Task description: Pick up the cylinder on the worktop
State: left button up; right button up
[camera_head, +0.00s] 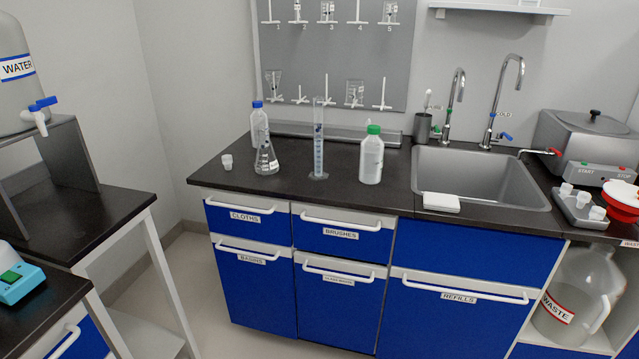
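A tall clear graduated cylinder (319,145) with blue markings stands upright on the black worktop (231,185). It is between a conical glass flask (266,158) on its left and a white bottle with a green cap (372,157) on its right. The cylinder's foot rests on the worktop, a little back from the front edge. Neither of my grippers shows in the head view.
A blue-capped bottle (259,124) stands behind the flask, and a small white cup (227,162) is to the left. A sink (480,180) with two taps lies right. Glassware hangs on the grey pegboard (330,55) behind. Floor is free in front.

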aim_at(318, 174)
jog(key=u, duration=0.9)
jog(key=i, duration=0.9)
jog(key=z, duration=0.35)
